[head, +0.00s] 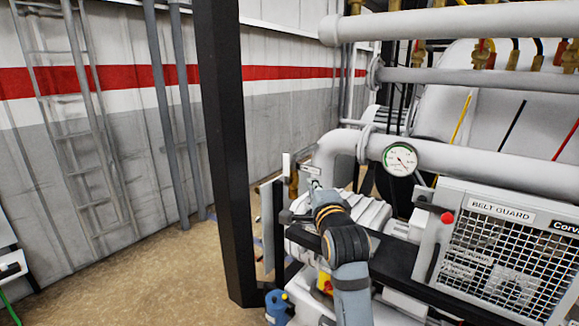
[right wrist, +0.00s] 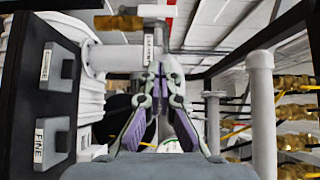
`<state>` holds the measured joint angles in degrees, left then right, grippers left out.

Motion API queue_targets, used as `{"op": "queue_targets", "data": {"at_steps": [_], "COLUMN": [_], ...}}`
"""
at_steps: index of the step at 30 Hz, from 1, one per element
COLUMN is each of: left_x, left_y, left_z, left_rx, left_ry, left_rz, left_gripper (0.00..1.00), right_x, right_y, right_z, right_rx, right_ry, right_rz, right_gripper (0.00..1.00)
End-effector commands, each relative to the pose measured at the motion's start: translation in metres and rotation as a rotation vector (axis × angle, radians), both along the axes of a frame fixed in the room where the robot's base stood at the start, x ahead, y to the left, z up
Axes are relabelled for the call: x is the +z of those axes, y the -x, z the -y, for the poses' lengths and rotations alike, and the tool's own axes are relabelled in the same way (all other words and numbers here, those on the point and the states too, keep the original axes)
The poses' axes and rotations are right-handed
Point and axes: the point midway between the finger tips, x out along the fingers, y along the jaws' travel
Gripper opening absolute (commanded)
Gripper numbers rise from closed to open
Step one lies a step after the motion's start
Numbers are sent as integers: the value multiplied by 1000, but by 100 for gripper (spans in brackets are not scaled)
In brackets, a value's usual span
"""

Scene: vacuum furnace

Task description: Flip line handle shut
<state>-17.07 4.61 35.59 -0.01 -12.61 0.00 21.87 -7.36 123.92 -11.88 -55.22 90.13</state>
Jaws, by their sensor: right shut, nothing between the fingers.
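My right gripper (head: 314,186) reaches forward to the valve area at the end of the large grey pipe; the forearm hides part of it. In the right wrist view the gripper (right wrist: 160,60) is shut and empty, its fingertips close below a white crosspiece (right wrist: 156,11) and a small labelled strip (right wrist: 149,45). A brass-coloured bar (right wrist: 118,22) lies level just left of the crosspiece. I cannot tell for sure which of these is the line handle, or whether the fingertips touch it. In the head view a white upright piece (head: 286,165) stands left of the gripper. My left gripper is out of view.
A black post (head: 225,150) stands left of the arm. A pressure gauge (head: 400,159) sits on the grey pipe (head: 480,165). A belt guard cage (head: 505,250) is at the right. A dark panel with a "FINE" label (right wrist: 39,143) is close at left in the wrist view.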

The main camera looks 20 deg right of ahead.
Motion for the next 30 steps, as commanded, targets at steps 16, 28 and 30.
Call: {"op": "queue_targets", "data": {"at_steps": [16, 28, 30], "left_x": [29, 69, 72], "left_y": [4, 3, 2], "left_z": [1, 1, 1], "left_rx": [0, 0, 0], "left_ry": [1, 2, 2], "left_rz": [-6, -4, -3], "left_gripper": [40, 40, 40], "right_x": [5, 3, 2], "right_y": [-53, -122, -127], "right_z": [7, -5, -9], "right_rx": [0, 1, 1], "right_ry": [6, 2, 3], "right_rz": [-5, -4, -3], "right_gripper": [0, 0, 0]}}
